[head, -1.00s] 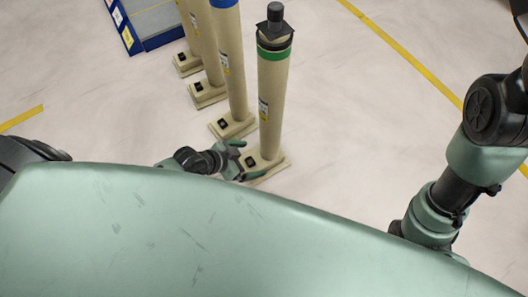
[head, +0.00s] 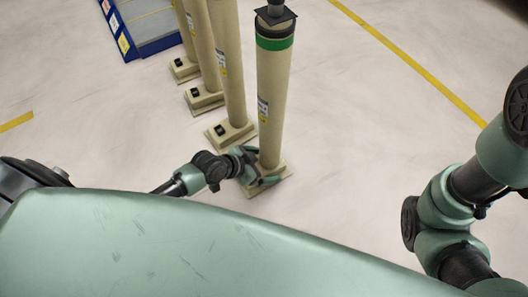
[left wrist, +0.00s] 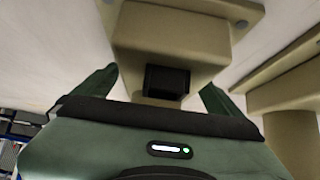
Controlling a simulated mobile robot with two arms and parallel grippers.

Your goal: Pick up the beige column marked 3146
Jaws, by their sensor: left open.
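A tall beige column (head: 272,110) with a green band near its top stands upright on a square base at the front of a row in the head view. Its label is too small to read, so I cannot confirm 3146. My left gripper (head: 259,168) is open low at this column's foot, with fingers beside it. In the left wrist view, the open left gripper (left wrist: 158,84) has one finger on each side of a beige base block (left wrist: 170,40) with a black box on it. Contact cannot be told. My right gripper is out of view.
Several similar beige columns stand in a line behind, the nearest (head: 228,70) close to the left of the green-banded one. Another column (left wrist: 293,140) shows right in the wrist view. A blue-edged platform (head: 150,30) lies at the back left. Floor to the right is clear.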

